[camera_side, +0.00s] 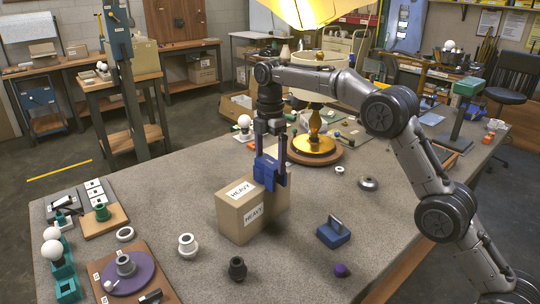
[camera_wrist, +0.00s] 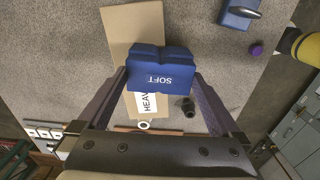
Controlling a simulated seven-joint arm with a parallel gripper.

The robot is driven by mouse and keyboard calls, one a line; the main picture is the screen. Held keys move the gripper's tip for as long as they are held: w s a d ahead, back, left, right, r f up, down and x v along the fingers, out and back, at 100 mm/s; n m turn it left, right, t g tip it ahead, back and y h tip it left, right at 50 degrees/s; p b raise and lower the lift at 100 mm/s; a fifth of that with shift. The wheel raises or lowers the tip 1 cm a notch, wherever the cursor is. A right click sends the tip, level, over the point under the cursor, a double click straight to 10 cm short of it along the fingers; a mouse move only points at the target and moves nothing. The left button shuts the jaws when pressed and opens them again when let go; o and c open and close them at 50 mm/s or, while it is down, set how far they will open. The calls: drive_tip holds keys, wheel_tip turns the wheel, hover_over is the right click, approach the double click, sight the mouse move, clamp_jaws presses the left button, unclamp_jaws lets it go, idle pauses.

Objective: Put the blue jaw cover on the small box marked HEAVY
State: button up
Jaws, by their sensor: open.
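The blue jaw cover (camera_side: 264,172), lettered SOFT in the wrist view (camera_wrist: 158,81), is at the top of the small cardboard box (camera_side: 231,219). The box carries HEAVY labels on its top and side and stands upright on the table; it also shows in the wrist view (camera_wrist: 130,25). My gripper (camera_side: 273,178) is open, pointing down over the box. Its fingers lie on either side of the cover, which also sits between them in the wrist view. The cover seems to rest on the box top, but its underside is hidden and I cannot tell the exact contact.
A second blue block with a grey handle (camera_side: 333,233) and a purple knob (camera_side: 341,270) lie right of the box. A black fitting (camera_side: 237,269) and a white fitting (camera_side: 187,246) stand in front. The gold lamp (camera_side: 315,143) stands behind. The table right of the box has free room.

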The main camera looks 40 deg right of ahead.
sight(269, 161)
wheel_tip(269, 161, up, 7)
drive_tip(key=shift+w+f, duration=0.1)
drive_tip(key=shift+f, duration=0.1)
drive_tip(key=shift+r, duration=0.55)
drive_tip(key=shift+s+r, duration=0.3)
drive_tip(key=shift+r, duration=0.1)
drive_tip(key=s+d+r+m+t, duration=0.15)
drive_tip(key=s+r+m, duration=0.3)
drive_tip(key=s, duration=0.45)
drive_tip(key=s+d+r+m+t, duration=0.15)
drive_tip(key=s+r+m, duration=0.3)
drive_tip(key=s, duration=0.45)
drive_tip(key=s+f+m+t, duration=0.1)
drive_tip(key=s+f+m, duration=0.3)
drive_tip(key=s, duration=0.7)
drive_tip(key=s+f+m+t, duration=0.1)
drive_tip(key=s+f+m, duration=0.4)
drive_tip(key=s+f, duration=0.4)
drive_tip(key=shift+s+f+t, duration=0.3)
drive_tip(key=shift+s, duration=0.8)
